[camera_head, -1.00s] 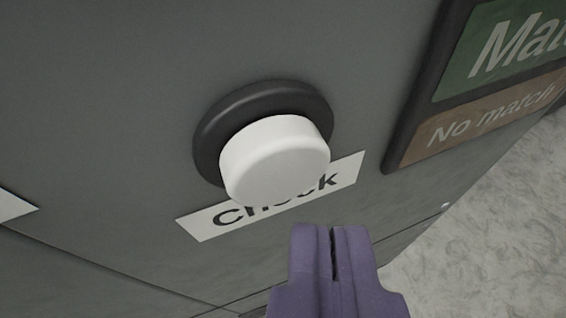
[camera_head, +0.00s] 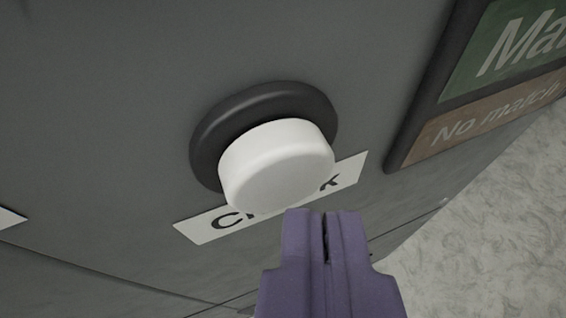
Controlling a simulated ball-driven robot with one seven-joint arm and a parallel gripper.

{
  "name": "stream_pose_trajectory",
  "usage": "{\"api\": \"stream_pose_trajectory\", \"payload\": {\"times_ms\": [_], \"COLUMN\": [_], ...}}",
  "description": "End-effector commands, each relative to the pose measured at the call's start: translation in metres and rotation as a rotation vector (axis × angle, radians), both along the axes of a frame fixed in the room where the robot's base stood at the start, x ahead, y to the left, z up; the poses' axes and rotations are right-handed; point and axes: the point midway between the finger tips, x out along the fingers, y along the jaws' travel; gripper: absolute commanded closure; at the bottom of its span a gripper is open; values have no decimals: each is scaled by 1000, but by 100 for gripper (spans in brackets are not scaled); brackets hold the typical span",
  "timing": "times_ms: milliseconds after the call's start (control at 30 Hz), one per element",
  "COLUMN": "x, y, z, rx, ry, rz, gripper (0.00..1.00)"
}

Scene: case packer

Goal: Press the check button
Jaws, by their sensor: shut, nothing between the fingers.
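The check button (camera_head: 277,165) is a round white cap standing out from a dark ring (camera_head: 212,135) on a grey panel. My gripper (camera_head: 325,218), with purple fingers, is shut and empty. Its fingertips appear just below and right of the cap in the picture. I cannot tell whether they touch it; the button still stands out from its ring.
A dark-framed sign (camera_head: 420,140) with a green "Match" field and a brown "No match" field is on the panel at the right. Part of another white label (camera_head: 10,218) shows at the left edge. Pale floor (camera_head: 490,230) lies at the lower right.

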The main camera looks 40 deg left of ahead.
Motion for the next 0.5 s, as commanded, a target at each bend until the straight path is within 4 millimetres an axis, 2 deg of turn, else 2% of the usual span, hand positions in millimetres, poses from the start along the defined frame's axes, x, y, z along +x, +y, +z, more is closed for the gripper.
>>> {"api": "stream_pose_trajectory", "payload": {"times_ms": [500], "x": [3], "y": [4], "z": [0], "rx": [0], "ry": [0], "rz": [0], "gripper": [100]}}
